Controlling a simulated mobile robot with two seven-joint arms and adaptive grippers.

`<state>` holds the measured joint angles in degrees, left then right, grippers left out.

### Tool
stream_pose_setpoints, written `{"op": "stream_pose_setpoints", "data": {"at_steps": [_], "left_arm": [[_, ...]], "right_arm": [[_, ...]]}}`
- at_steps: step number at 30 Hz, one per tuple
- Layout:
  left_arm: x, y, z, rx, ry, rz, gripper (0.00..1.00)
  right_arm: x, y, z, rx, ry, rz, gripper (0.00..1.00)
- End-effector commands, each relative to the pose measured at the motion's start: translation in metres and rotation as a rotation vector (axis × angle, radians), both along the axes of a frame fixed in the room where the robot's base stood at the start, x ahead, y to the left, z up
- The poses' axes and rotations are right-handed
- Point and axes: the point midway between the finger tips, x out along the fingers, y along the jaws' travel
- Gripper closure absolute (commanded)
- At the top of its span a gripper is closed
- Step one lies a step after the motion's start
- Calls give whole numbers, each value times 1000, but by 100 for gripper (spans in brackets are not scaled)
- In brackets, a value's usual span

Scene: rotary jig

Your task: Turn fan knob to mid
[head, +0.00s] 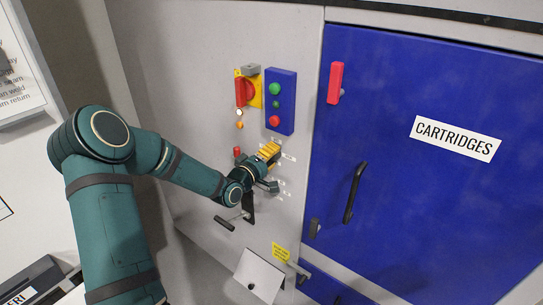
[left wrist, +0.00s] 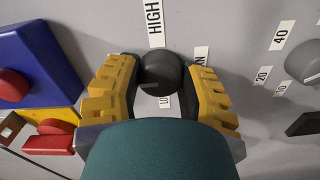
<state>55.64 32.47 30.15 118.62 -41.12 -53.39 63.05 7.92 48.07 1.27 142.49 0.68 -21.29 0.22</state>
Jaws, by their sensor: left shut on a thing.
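The dark grey round fan knob (left wrist: 161,74) sits on the grey panel between my left gripper's yellow fingers in the left wrist view. My left gripper (left wrist: 160,90) is shut on it, one finger on each side. A HIGH label (left wrist: 154,22) stands above the knob. A partly hidden label starting with LO (left wrist: 165,102) lies below it, and a label ending in N (left wrist: 202,58) is to its right. I cannot tell the knob's setting. In the head view my left gripper (head: 269,154) is at the panel and hides the knob. My right gripper is not shown.
A second knob (left wrist: 303,62) with number labels is close on the right. A blue button box (head: 280,101) and a red-yellow switch (head: 247,90) are above my gripper. A black lever (head: 248,208) projects below. A blue door (head: 420,90) with a black handle (head: 354,192) is right.

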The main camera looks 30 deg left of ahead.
Motion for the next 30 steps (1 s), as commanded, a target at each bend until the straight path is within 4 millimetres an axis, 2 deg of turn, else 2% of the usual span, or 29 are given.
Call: {"op": "stream_pose_setpoints", "data": {"at_steps": [1, 2, 3, 4, 5, 17, 20, 30], "left_arm": [[2, 3, 5, 4, -13, 7, 95], [2, 3, 5, 4, -13, 7, 53], [2, 3, 5, 5, -13, 7, 39], [1, 3, 5, 4, -13, 7, 29], [1, 3, 5, 4, -11, 6, 26], [-6, 3, 2, 4, -4, 4, 26], [-18, 4, 1, 3, -1, 5, 26], [-86, 9, 1, 5, -2, 7, 26]], "right_arm": [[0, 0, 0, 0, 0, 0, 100], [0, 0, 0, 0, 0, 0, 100], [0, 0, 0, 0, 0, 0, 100], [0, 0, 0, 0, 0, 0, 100], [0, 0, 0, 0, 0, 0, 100], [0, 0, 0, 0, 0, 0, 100], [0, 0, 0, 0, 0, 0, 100], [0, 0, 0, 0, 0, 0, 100]]}}
